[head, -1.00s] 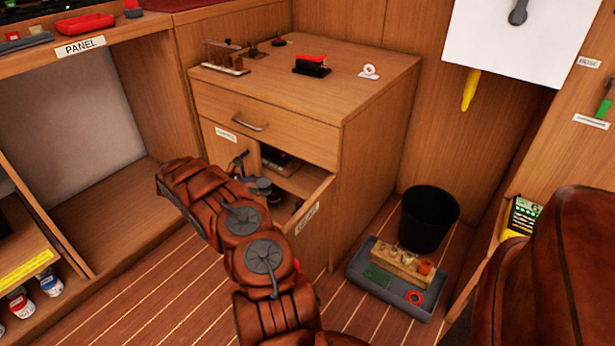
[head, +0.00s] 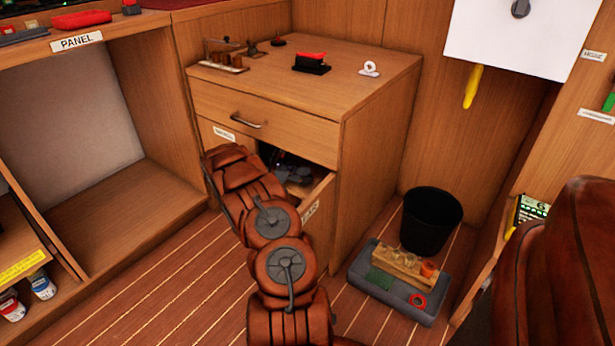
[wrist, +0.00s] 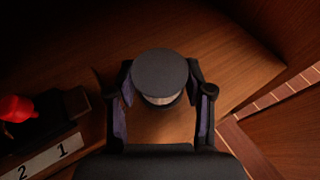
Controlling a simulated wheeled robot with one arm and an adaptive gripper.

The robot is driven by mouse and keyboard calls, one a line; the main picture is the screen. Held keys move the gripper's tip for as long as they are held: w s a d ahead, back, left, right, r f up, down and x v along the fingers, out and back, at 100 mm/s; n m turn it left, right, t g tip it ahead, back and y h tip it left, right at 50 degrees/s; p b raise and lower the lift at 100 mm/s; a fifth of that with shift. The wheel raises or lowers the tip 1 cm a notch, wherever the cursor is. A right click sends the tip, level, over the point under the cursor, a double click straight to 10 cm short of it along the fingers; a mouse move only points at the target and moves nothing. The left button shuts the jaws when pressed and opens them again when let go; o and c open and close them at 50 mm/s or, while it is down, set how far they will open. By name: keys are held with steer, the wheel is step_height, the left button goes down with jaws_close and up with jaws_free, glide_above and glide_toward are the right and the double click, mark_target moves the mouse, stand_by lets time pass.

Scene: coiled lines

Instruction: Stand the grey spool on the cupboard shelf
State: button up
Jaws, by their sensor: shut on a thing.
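The grey spool (wrist: 160,72) shows in the wrist view as a dark round flange over a paler core. My gripper (wrist: 161,93) is shut on it, one finger at each side. Below the spool is the wooden cupboard shelf (wrist: 240,72); I cannot tell whether the spool's base touches it. The spool looks upright. In the head view my arm reaches into the opening below the drawer of the wooden cupboard (head: 375,150), and my gripper (head: 293,173) shows only in part there. The spool cannot be made out in the head view.
A dark block with a red top and labels 1 and 2 (wrist: 38,125) stands left of the spool on the shelf. The cupboard door (head: 319,205) is open at the right of the opening. Shelf right of the spool is bare. A black bin (head: 431,220) stands on the floor.

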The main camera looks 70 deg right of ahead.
steer(key=shift+s+d+f, duration=0.1)
steer(key=shift+s+d, duration=0.55)
steer(key=shift+s+d+f+b, duration=0.2)
steer(key=shift+b, duration=0.3)
steer(key=shift+w, duration=0.1)
steer(key=shift+f, duration=0.15)
steer(key=o, duration=0.9)
